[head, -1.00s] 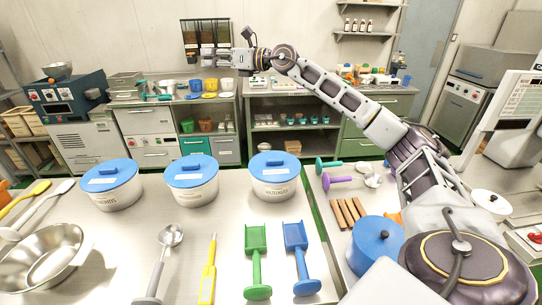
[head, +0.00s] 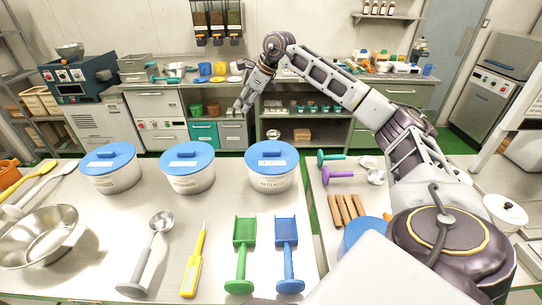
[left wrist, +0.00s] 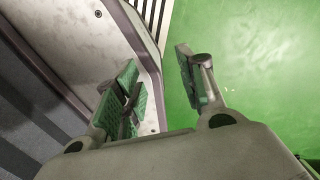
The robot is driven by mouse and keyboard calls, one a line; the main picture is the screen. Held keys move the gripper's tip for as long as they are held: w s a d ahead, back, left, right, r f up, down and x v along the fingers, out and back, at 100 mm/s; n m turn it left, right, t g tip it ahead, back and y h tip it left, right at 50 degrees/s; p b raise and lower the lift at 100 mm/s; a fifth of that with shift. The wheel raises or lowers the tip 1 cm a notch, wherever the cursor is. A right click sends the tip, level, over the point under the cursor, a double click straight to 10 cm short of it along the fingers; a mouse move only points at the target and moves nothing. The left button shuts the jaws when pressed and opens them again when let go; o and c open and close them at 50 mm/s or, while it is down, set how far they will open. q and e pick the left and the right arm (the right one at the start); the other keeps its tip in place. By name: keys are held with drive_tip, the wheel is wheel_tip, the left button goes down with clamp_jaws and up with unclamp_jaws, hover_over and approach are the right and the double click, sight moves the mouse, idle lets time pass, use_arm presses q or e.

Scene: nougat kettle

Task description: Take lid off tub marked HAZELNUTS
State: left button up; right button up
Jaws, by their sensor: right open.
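Three white tubs with blue lids stand in a row on the steel table. My right gripper (head: 240,108) is open and empty, pointing down beyond the tubs, up and left of the hazelnut tub in the head view. My left gripper (left wrist: 156,72) shows only in the left wrist view, with its green-padded fingers apart and nothing between them, over green floor.
The left tub (head: 112,181) and middle tub (head: 190,182) are also lidded. A steel bowl (head: 36,236), metal scoop (head: 152,245), yellow tool (head: 196,260), green scoop (head: 241,258) and blue scoop (head: 288,258) lie in front. A back counter (head: 190,85) stands beyond.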

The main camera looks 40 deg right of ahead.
drive_tip(key=s+d+f+g+h, duration=0.2)
drive_tip(key=s+d+f+g, duration=0.1)
drive_tip(key=s, duration=0.2)
use_arm(q)
drive_tip(key=w+t, duration=0.1)
drive_tip(key=w, duration=0.1)
drive_tip(key=w+d+t, duration=0.1)
drive_tip(key=w, duration=0.1)
use_arm(e)
drive_tip(key=n+g, duration=0.2)
drive_tip(key=g, duration=0.1)
hover_over(277, 151)
drive_tip(key=shift+f+h, duration=0.3)
drive_tip(key=shift+h, duration=0.1)
drive_tip(key=shift+f, duration=0.1)
drive_tip(key=shift+f, duration=4.25)
use_arm(q)
drive_tip(key=shift+r, duration=0.1)
